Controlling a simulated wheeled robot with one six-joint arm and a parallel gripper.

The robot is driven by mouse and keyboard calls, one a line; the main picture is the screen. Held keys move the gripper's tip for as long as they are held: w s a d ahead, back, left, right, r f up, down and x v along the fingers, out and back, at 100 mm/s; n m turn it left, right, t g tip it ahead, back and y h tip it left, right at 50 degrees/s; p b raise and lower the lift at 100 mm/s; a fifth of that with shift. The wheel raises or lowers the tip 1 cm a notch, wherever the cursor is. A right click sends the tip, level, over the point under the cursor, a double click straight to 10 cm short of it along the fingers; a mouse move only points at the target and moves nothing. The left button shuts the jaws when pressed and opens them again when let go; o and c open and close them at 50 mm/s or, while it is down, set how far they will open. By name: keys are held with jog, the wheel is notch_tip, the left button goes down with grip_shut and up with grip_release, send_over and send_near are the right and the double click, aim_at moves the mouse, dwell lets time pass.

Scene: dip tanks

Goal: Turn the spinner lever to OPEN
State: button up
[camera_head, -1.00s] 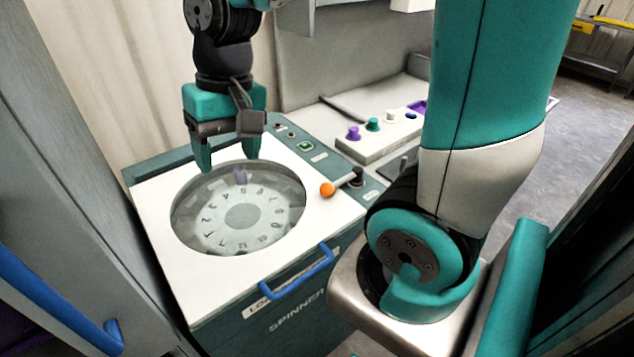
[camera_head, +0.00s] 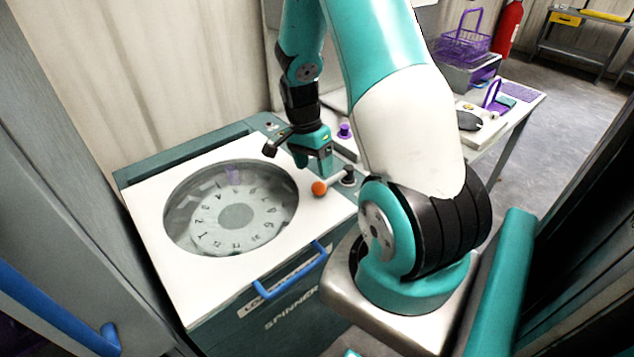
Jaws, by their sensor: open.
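The spinner (camera_head: 160,228) is a teal cabinet with a white top, a round clear window over a numbered disc (camera_head: 268,217), and a blue front handle (camera_head: 290,270). Its lever (camera_head: 334,181) has an orange ball knob (camera_head: 319,188) at the left end and a dark pivot (camera_head: 349,175) at the right. The lever lies at the right edge of the white top. My gripper (camera_head: 313,170) is open and points down just behind and above the lever, close to the knob. I cannot tell whether it touches the lever. The lever's markings are hidden or too small to read.
My arm covers much of the panel behind the lever. A purple knob (camera_head: 344,131) stands behind it. A bench at the right back holds purple baskets (camera_head: 462,45). A red extinguisher (camera_head: 508,27) stands beyond. A grey panel with a blue handle (camera_head: 60,305) is close at left.

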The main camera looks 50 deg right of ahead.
aim_at(317, 182)
jog(key=f, duration=0.3)
jog(key=s+f, duration=0.1)
jog(key=f, duration=0.2)
jog(key=shift+s+f+p, duration=0.1)
jog(key=shift+p, duration=0.3)
jog(key=shift+c, duration=0.4)
grip_shut()
